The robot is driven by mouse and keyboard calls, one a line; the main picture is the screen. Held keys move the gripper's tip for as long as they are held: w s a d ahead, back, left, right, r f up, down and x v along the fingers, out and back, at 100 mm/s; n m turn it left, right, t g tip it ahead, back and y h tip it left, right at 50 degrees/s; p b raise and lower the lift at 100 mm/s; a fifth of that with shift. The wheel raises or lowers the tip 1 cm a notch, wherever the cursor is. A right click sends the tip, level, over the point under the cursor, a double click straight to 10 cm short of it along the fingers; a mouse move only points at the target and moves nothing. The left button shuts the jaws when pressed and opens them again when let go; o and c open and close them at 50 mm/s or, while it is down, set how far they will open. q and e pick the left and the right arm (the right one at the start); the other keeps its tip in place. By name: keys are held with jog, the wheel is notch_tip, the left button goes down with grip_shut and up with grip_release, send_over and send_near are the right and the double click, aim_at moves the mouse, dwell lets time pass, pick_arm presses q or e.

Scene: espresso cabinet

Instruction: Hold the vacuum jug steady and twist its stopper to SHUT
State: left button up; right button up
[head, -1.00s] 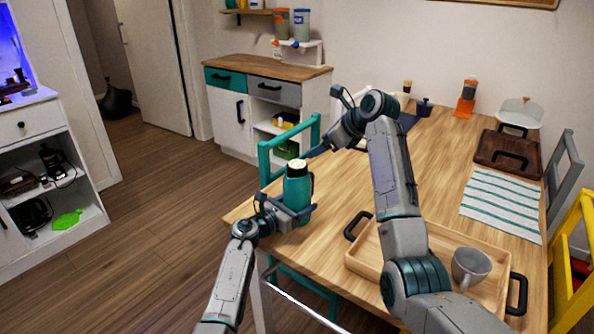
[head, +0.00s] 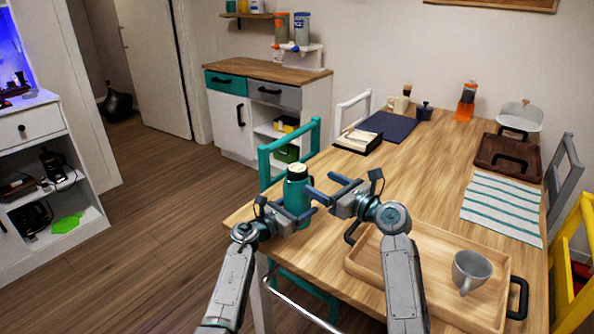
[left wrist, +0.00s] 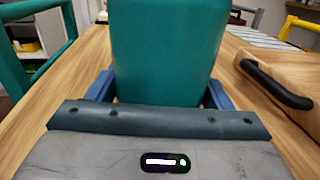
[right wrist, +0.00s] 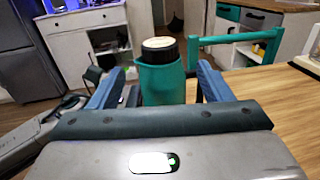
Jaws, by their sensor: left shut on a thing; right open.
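The teal vacuum jug (head: 297,199) stands upright at the table's near left corner, with a cream stopper (head: 297,168) on top. My left gripper (head: 290,218) is shut around the jug's body; the teal body fills the space between its blue fingers in the left wrist view (left wrist: 168,50). My right gripper (head: 322,192) is open to the right of the jug, its fingers pointing at the jug's upper part. In the right wrist view the jug (right wrist: 162,82) and its stopper (right wrist: 159,46) appear between the open fingers, beyond the tips. I cannot read any marking on the stopper.
A wooden tray (head: 375,268) with a grey mug (head: 470,270) lies right of the jug. A teal chair (head: 264,165) stands close behind it. A striped mat (head: 502,205) and a brown tray (head: 508,160) lie further right. The table's middle is clear.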

aim_at(297, 167)
jog(key=x, duration=1)
jog(key=shift+a, duration=0.1)
jog(key=shift+f, duration=0.1)
jog(key=c, duration=1)
